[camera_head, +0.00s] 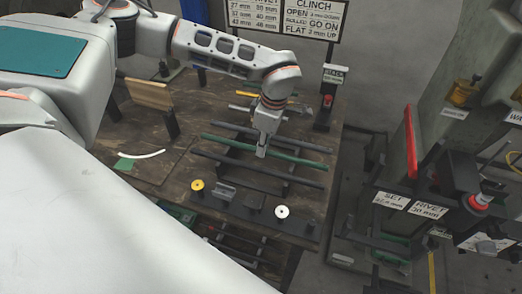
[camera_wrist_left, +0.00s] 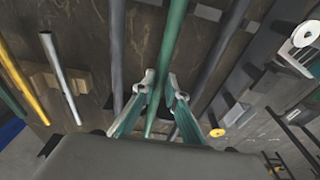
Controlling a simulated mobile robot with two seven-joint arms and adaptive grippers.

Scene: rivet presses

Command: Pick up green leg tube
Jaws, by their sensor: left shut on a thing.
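The green leg tube (camera_head: 300,160) lies crosswise over the wooden table, among dark tubes running roughly parallel to it. My left gripper (camera_head: 262,152) comes down on it near its middle and is shut on it. In the left wrist view the green leg tube (camera_wrist_left: 174,40) runs between the two fingertips of the left gripper (camera_wrist_left: 163,90). The part of the tube between the fingers is partly hidden. I cannot tell whether the tube is touching its supports or slightly raised. My right gripper does not show.
Dark tubes (camera_head: 225,121) (camera_head: 290,178) lie on both sides of the green one. A rail with a yellow spool (camera_head: 197,185) and a white spool (camera_head: 282,211) runs along the near table edge. A red-sided press (camera_head: 411,140) stands right. A small sign post (camera_head: 330,95) stands behind.

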